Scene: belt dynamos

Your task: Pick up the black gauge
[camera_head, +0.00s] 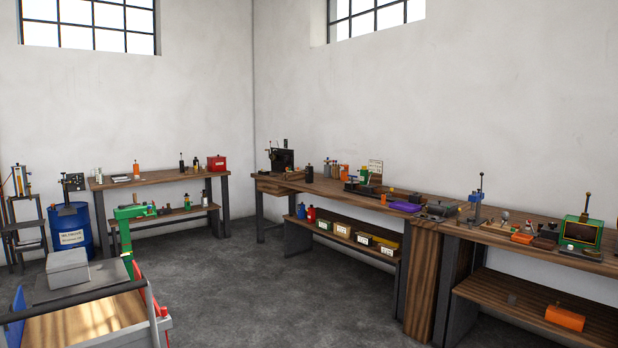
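I cannot single out the black gauge for sure; several small dark items are too small to identify. A dark boxy device (281,160) stands at the far left end of the long wooden workbench (330,188). A small black upright item (310,173) stands to its right on the same bench. A dark panel-like item (75,182) shows behind the blue barrel. Small dark upright items (181,163) stand on the back-left bench. Neither of my grippers is in view.
The grey floor (270,290) is open in the middle. A cart with a wooden deck (85,322) fills the lower left, near a green stand (132,212). A blue barrel (70,232) stands behind. A back-left bench (150,180) and a right-hand bench (560,246) line the walls.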

